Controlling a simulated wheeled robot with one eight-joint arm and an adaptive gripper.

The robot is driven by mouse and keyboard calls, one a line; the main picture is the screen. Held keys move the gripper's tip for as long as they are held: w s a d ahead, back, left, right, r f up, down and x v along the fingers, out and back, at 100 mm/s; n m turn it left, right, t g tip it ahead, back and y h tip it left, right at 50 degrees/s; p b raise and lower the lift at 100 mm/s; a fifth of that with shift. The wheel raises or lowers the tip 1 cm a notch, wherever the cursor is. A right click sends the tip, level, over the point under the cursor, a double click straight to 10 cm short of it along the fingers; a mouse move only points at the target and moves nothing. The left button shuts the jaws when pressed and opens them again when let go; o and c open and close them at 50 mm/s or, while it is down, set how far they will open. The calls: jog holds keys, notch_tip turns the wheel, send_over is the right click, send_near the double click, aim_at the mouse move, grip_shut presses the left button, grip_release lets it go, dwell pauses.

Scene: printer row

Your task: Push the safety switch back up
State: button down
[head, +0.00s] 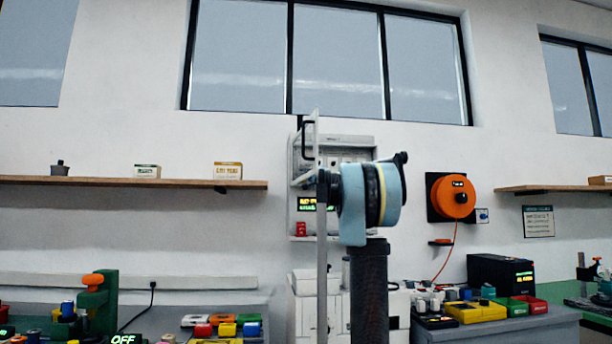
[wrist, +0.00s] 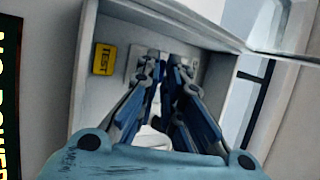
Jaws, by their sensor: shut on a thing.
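The safety switch's box (head: 357,142) is an open, pale wall cabinet behind my arm in the head view. In the wrist view I look into the box (wrist: 85,112), tilted in the picture, with a yellow TEST button (wrist: 103,60) on its back panel. My gripper (wrist: 164,68) reaches inside, its blue fingers close together at a pale plate right of the button. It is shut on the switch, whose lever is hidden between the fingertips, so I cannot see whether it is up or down. In the head view my arm hides the gripper.
A dark display (wrist: 8,90) reading NO POWER hangs beside the box. The box's side wall and rim stand close around my gripper. An orange cable reel (head: 453,197) hangs to the right; a shelf (head: 130,182) is on the left. Cluttered benches (head: 490,325) stand below.

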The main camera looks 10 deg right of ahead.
jog(key=shift+r+m+g+h, duration=0.15)
jog(key=shift+m+g+h, duration=0.15)
jog(key=shift+h, duration=0.1)
dwell(0.3)
jog(key=shift+s+r+m+g+h, duration=0.1)
jog(key=shift+r+m+g+h, duration=0.5)
jog(key=shift+g, duration=0.5)
jog(key=shift+r+m+g+h, duration=0.45)
jog(key=shift+r+g, duration=0.2)
jog(key=shift+g, duration=0.45)
jog(key=shift+s+r+m+g+h, duration=0.1)
jog(key=shift+r+m+g+h, duration=0.5)
jog(key=shift+g, duration=0.5)
jog(key=shift+w+r+m+g, duration=0.35)
jog(key=shift+r+g, duration=0.15)
jog(key=shift+g, duration=0.5)
jog(key=c, duration=2)
grip_release()
